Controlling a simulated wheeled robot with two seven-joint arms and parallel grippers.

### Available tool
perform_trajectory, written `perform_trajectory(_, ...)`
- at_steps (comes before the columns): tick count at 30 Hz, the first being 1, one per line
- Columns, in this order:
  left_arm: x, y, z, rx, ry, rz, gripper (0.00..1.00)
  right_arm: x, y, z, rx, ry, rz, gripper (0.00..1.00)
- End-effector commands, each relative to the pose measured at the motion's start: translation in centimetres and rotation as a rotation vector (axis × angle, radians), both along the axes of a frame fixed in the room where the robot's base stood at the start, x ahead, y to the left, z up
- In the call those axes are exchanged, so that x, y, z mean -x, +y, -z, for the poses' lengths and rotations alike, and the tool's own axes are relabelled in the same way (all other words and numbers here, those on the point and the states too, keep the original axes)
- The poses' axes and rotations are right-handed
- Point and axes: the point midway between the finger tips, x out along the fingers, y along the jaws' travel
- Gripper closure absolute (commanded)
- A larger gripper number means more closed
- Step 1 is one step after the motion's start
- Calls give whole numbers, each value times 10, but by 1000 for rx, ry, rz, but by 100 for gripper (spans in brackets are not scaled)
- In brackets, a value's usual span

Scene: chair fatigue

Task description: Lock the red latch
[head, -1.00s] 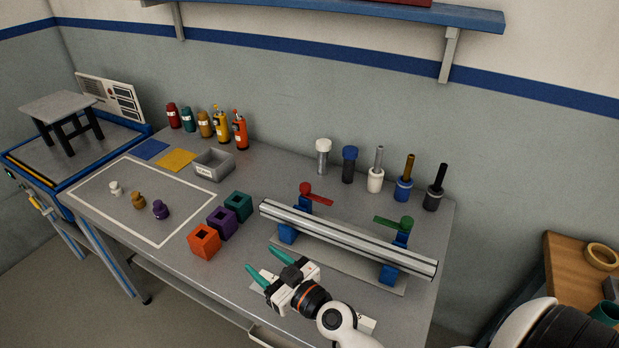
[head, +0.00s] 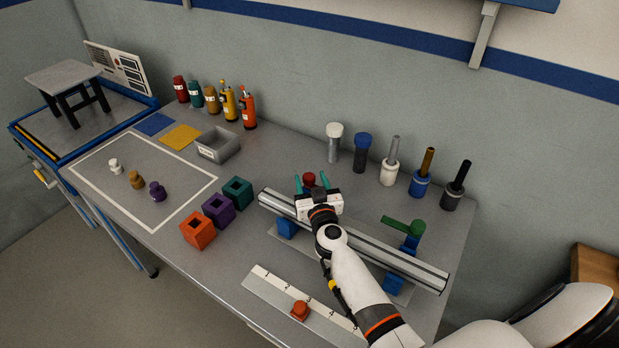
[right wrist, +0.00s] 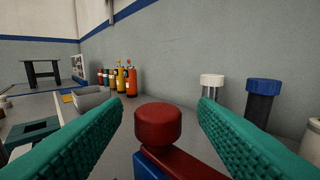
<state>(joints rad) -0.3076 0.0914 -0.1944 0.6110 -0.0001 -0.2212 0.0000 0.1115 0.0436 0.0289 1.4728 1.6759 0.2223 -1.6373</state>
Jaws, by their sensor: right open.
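The red latch (head: 309,179) stands on the left end of the metal rail (head: 380,249); in the head view my right gripper partly hides it. In the right wrist view its round red knob (right wrist: 158,124) sits between the two teal fingers, with its red arm running to the lower right above a blue block (right wrist: 150,165). My right gripper (head: 312,184) is open, one finger on each side of the knob, with gaps visible on both sides. The green latch (head: 403,226) is on the rail's right part. My left gripper is not in view.
White-capped (head: 333,140) and blue-capped (head: 362,152) cylinders and several handled pots stand behind the rail. Orange (head: 198,231), purple and teal boxes are left of it. The marked mat has free room.

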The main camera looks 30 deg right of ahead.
Motion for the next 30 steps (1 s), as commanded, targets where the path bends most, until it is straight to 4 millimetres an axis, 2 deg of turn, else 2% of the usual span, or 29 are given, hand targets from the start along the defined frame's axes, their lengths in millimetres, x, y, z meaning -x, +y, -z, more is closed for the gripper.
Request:
perform_trajectory(5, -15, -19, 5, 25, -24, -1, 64, -19, -4, 1, 0, -1, -1, 47)
perform_trajectory(16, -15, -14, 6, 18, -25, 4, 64, -23, -6, 0, 0, 0, -1, 47)
perform_trajectory(26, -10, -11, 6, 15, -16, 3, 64, -23, -6, 0, 0, 0, -2, 100)
perform_trajectory(30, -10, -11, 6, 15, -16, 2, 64, -23, -6, 0, 0, 1, 0, 100)
